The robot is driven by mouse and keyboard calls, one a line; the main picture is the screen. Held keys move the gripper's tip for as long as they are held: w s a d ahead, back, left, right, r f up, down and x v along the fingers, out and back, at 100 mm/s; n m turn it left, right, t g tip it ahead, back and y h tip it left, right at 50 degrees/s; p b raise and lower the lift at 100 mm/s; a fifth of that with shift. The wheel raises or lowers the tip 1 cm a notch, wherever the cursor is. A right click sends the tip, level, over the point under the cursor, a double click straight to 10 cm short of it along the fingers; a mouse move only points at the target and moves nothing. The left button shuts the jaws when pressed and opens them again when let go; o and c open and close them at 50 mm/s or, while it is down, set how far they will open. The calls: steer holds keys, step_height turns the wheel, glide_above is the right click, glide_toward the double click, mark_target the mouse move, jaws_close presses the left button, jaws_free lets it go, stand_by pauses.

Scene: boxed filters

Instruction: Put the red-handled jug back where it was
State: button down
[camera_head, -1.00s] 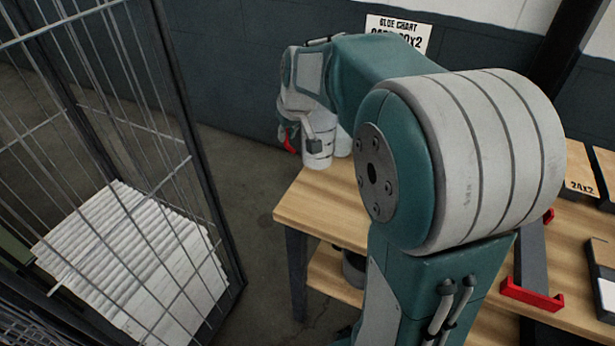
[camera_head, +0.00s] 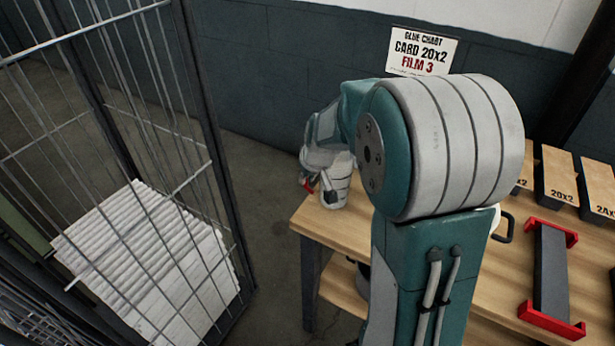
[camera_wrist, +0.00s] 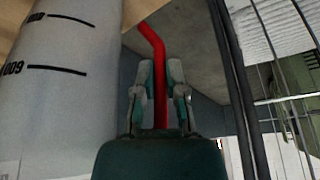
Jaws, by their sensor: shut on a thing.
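The jug (camera_wrist: 60,85) is a pale, whitish cylinder with black level marks, filling the left of the wrist view. Its red handle (camera_wrist: 157,75) rises between the two fingers. My gripper (camera_wrist: 160,80) is shut on this handle. In the head view the jug (camera_head: 338,185) shows at the far left corner of the wooden table (camera_head: 335,232), beside my gripper (camera_head: 316,186). A bit of red handle (camera_head: 309,184) shows there. I cannot tell whether the jug's base touches the tabletop. My arm hides much of the table behind it.
A wire cage (camera_head: 215,150) with a stack of white pleated filters (camera_head: 150,255) stands at the left. A dark bar with red ends (camera_head: 550,270) lies on the table at the right, near labelled boxes (camera_head: 562,180). A wall sign (camera_head: 422,50) hangs behind.

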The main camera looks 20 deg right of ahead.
steer(key=c, duration=0.7)
jaws_free()
steer(key=shift+f, duration=0.1)
steer(key=v, duration=1.1)
steer(key=s+a+r, duration=0.1)
steer(key=s+a, duration=0.1)
steer(key=s, duration=0.5)
steer(key=s+a+r, duration=0.1)
steer(key=s+a, duration=0.2)
steer(key=s, duration=0.4)
steer(key=s+a+r+t, duration=0.1)
steer(key=s+a, duration=0.2)
steer(key=s, duration=0.4)
steer(key=shift+m, duration=0.4)
steer(key=shift+a+r, duration=0.15)
steer(key=shift+a, duration=0.05)
